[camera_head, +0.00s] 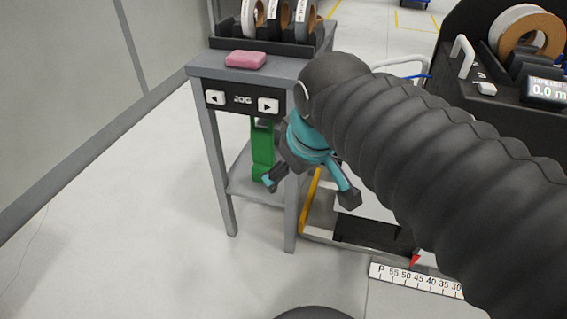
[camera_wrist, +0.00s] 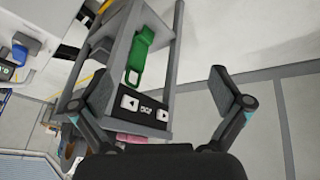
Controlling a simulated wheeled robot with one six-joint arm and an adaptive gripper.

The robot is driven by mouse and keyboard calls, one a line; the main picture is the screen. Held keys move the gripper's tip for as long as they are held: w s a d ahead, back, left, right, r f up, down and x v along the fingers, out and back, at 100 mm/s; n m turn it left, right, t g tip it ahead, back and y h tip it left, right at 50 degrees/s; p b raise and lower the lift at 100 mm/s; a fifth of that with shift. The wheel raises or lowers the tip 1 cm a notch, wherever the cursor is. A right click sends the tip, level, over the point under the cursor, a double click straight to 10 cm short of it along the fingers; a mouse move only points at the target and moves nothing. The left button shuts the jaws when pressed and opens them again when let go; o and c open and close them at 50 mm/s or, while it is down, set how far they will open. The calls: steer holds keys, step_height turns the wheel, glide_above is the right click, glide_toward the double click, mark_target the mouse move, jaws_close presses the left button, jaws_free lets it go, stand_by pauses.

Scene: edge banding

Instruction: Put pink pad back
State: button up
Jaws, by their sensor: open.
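The pink pad (camera_head: 245,59) lies flat on the top of a small grey side table (camera_head: 275,69), near its front left edge. In the wrist view the pad (camera_wrist: 133,139) shows as a thin pink strip beyond the table's edge, partly hidden by my wrist. My gripper (camera_head: 310,190) is open with nothing between its fingers. It hangs in front of the table, lower than the tabletop and to the right of the pad. In the wrist view the open fingers (camera_wrist: 160,95) spread either side of the table's front panel.
A dark rack with tape rolls (camera_head: 278,15) stands behind the pad. A dark machine (camera_head: 500,75) stands at right. The floor at left is clear.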

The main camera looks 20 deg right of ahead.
steer(key=s+f+m, duration=0.3)
steer(key=s+f, duration=0.1)
steer(key=f, duration=0.1)
steer(key=shift+f+m, duration=0.25)
steer(key=shift+m, duration=0.05)
steer(key=shift+s, duration=0.1)
steer(key=shift+c, duration=0.2)
